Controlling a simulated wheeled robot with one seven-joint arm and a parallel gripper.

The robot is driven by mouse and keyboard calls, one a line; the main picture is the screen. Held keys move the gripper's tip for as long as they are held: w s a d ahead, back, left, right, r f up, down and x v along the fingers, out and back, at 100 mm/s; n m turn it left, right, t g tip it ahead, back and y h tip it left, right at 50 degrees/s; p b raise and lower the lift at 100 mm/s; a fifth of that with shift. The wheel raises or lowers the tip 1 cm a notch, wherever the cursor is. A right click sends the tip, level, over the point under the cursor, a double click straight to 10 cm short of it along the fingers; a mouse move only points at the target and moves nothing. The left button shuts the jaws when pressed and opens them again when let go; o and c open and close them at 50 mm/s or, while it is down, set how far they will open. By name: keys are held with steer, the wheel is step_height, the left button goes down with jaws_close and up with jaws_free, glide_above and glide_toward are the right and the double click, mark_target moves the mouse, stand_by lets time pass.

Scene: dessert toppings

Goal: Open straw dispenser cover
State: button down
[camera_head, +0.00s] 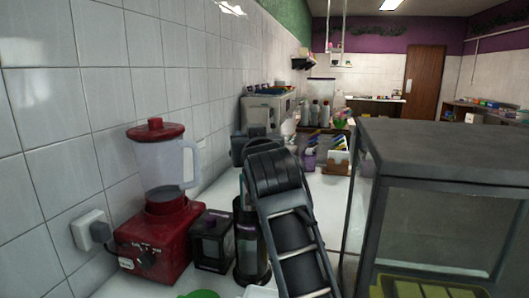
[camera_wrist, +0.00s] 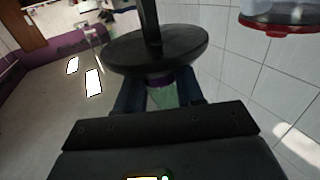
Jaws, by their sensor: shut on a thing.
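No dispenser wall shows around the stem there. In the head view, a dark cylindrical container (camera_head: 251,248), apparently the straw dispenser, stands on the counter right of the blender, partly hidden by my arm. My gripper's fingertips cannot be made out in that view.
A red blender (camera_head: 155,235) and a dark square canister (camera_head: 212,242) stand close to the left. A glass-sided display case (camera_head: 455,150) bounds the right. A tiled wall runs along the left. Bottles and a topping rack (camera_head: 338,152) stand farther back.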

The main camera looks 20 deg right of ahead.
steer(key=shift+r+p, duration=0.6)
steer(key=shift+r, duration=1.05)
steer(key=c, duration=0.7)
jaws_free()
steer(key=s+a+b, duration=0.1)
steer(key=s+b, duration=0.1)
steer(key=s, duration=0.5)
steer(key=shift+s, duration=0.4)
steer(key=shift+a, duration=0.15)
